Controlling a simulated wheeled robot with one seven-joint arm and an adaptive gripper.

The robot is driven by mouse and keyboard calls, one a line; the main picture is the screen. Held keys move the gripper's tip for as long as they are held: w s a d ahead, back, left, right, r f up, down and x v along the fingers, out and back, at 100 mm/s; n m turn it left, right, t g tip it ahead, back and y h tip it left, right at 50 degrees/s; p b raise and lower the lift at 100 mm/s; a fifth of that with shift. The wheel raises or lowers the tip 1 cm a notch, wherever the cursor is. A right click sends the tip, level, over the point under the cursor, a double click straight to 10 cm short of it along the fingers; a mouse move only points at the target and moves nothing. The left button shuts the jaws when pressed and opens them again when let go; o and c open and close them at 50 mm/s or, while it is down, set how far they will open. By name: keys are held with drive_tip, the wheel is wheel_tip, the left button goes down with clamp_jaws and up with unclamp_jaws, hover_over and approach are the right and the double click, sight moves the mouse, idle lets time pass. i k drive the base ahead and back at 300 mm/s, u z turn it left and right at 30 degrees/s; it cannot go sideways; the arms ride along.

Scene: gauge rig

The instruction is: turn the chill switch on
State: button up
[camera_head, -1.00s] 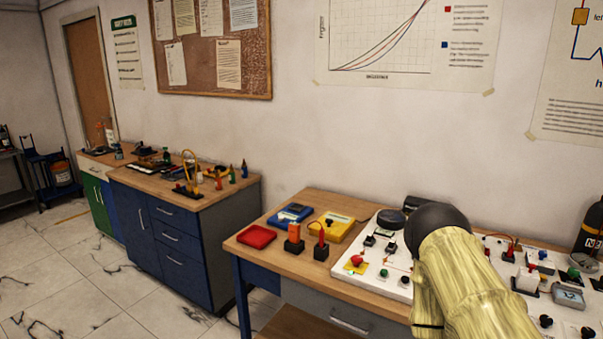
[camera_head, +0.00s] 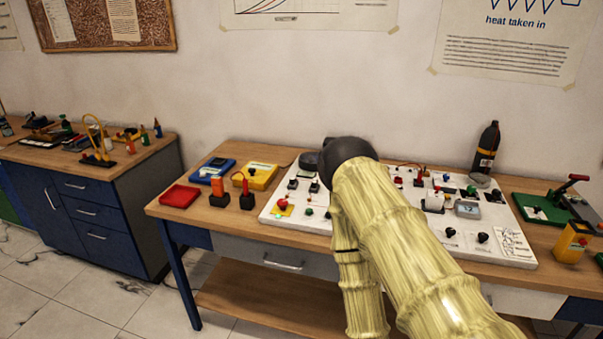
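A white panel (camera_head: 505,253) lies on the wooden table, carrying several switches, knobs and small devices. On its left part are a red knob on a yellow plate (camera_head: 283,205), a green button (camera_head: 308,211) and two small black switches (camera_head: 314,186). Black knobs (camera_head: 483,238) sit at its lower right. I cannot read any label, so I cannot tell which part is the chill switch. My yellow arm with its dark end crosses the panel in the picture and hides its middle. My gripper's fingers do not show.
A red tray (camera_head: 179,196), a blue meter (camera_head: 214,171) and a yellow meter (camera_head: 258,176) stand left of the panel. A black bottle (camera_head: 486,148) stands behind it. A green device (camera_head: 541,208) and a yellow device (camera_head: 572,242) are at the right. Floor shows at the lower left.

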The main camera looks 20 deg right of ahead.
sight(482, 236)
drive_tip(key=z, duration=0.55)
drive_tip(key=i, duration=0.9)
drive_tip(key=z, duration=1.85)
drive_tip(key=k, duration=0.1)
drive_tip(key=u, duration=0.1)
